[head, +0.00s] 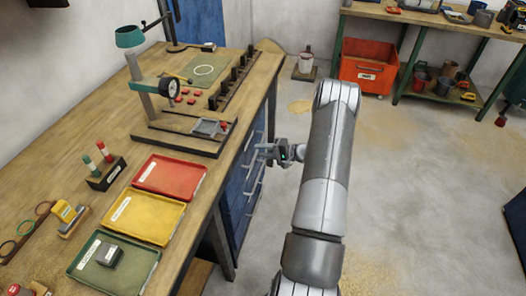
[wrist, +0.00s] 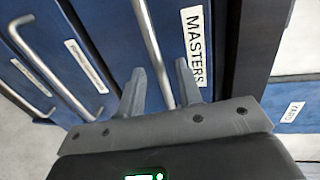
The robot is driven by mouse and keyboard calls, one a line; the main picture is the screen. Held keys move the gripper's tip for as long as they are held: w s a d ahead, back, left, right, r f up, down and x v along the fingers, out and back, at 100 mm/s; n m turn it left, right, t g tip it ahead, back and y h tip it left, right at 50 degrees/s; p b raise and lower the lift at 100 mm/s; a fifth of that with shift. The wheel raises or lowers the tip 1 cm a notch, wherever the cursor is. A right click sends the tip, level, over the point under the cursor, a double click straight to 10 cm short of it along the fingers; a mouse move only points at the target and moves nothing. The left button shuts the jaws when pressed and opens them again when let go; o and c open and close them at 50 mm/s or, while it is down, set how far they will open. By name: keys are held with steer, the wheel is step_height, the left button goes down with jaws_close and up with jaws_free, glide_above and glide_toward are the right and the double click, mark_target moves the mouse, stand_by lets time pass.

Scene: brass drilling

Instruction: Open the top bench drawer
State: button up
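The blue bench drawers (head: 235,196) are under the wooden workbench, on its right side. In the wrist view the top drawer (wrist: 228,12) carries a white label reading MASTERS and looks closed. Its grey bar handle (wrist: 150,35) runs down between my fingers. My gripper (wrist: 160,85) is open, with one finger on each side of the handle and a visible gap to it. In the head view my gripper (head: 266,153) is at the drawer fronts near the bench edge, and it partly hides the handles there.
More drawers with bar handles (wrist: 85,65) lie to the left in the wrist view. The workbench (head: 100,135) holds red, yellow and green trays and a drill stand (head: 160,100). The floor (head: 400,190) right of my arm is clear. An orange bin (head: 368,66) stands at the back.

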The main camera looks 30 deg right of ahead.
steer(key=shift+c, duration=0.4)
jaws_close()
